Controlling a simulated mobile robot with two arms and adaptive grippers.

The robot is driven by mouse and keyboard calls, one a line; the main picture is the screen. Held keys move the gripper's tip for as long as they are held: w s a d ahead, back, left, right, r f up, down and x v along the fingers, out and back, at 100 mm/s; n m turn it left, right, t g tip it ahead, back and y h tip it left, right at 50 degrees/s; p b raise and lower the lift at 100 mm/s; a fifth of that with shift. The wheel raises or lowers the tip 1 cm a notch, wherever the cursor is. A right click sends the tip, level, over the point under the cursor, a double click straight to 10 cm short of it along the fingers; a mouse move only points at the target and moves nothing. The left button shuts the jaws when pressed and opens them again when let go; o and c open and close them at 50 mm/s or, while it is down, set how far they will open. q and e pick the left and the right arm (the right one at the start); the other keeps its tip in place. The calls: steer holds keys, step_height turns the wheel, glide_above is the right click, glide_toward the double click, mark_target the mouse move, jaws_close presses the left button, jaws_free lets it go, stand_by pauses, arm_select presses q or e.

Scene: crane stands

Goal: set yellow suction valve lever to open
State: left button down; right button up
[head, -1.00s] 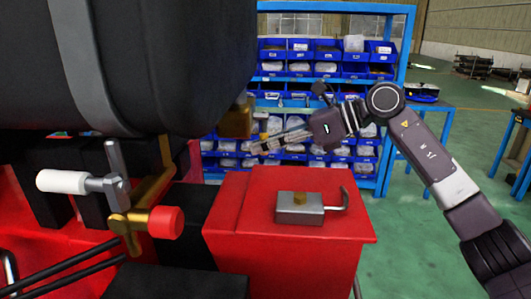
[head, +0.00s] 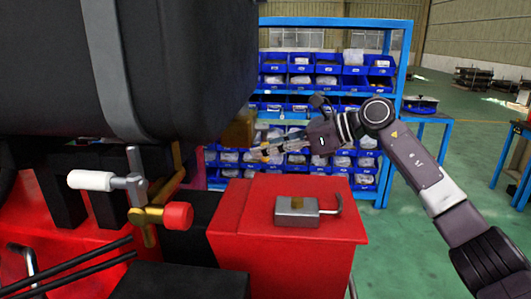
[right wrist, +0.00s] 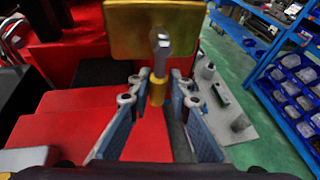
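A yellow-gold block (head: 238,131) juts out beside the black tank, which hides part of it. In the right wrist view, the block (right wrist: 155,28) fills the top. A grey lever (right wrist: 161,55) with a yellow lower end (right wrist: 157,91) shows in front of the block. I take this to be the suction valve lever. My right gripper (head: 266,150) is just right of and below the block. In the right wrist view, my right gripper (right wrist: 157,116) is open, with the yellow end between its fingers' directions. I cannot tell whether they touch it. My left gripper is out of view.
A brass valve with a red knob (head: 178,216) and white-tipped handle (head: 91,180) is at left. A grey block with a bent rod (head: 297,211) lies on a red box (head: 260,237). A blue shelf (head: 398,75) with bins stands behind.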

steer(key=shift+o, duration=1.4)
steer(key=shift+f, duration=0.25)
steer(key=shift+d, duration=0.1)
steer(key=v, duration=1.1)
steer(key=shift+s+d+r, duration=0.2)
steer(key=shift+d+r, duration=0.05)
steer(key=shift+d, duration=0.05)
